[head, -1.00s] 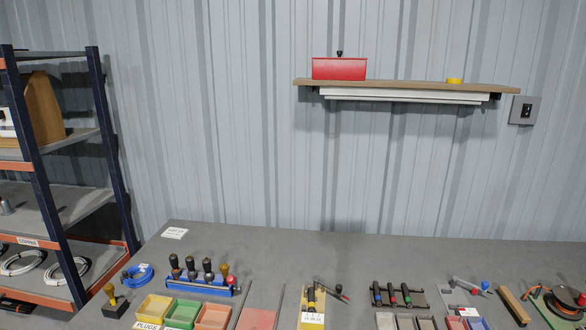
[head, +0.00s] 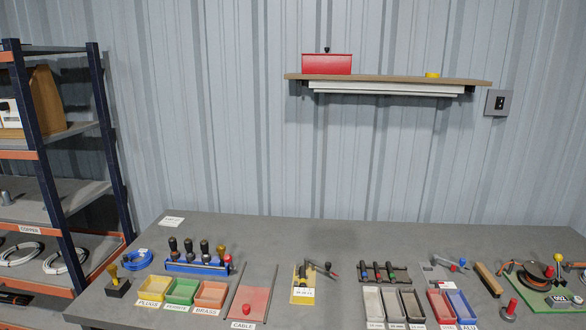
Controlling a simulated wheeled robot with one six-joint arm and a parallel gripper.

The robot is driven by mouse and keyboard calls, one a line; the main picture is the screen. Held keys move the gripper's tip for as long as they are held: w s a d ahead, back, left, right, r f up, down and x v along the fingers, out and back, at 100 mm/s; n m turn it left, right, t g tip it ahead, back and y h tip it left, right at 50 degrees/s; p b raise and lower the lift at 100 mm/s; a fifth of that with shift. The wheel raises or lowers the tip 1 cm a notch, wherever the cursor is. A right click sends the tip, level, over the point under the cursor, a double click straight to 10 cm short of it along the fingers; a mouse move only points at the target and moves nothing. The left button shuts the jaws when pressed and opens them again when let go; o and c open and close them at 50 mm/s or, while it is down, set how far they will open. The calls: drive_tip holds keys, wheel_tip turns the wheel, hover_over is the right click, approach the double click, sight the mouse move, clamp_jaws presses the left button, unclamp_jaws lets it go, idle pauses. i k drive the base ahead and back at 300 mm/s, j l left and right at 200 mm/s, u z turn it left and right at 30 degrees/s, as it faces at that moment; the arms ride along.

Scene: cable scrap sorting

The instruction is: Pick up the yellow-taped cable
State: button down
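I cannot make out a cable with yellow tape for certain in the head view. Pale cable coils (head: 18,254) lie on the rack at the left, under a COPPER label. A flat reddish tray (head: 250,302) labelled CABLE holds a red knob. My gripper is not in view.
Yellow (head: 155,288), green (head: 182,291) and orange (head: 210,294) bins stand front left. A blue tool holder (head: 200,266) is behind them. A yellow-based lever tool (head: 303,284) stands mid-bench. Grey bins (head: 393,305) and red and blue bins stand right.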

sight(302, 269)
drive_tip(key=i, duration=0.1)
drive_tip(key=j+u, duration=0.15)
drive_tip(key=i+u, duration=0.2)
drive_tip(key=i, duration=0.3)
drive_tip(key=i+l+u, duration=0.25)
drive_tip(key=i, duration=0.25)
drive_tip(key=j, duration=0.1)
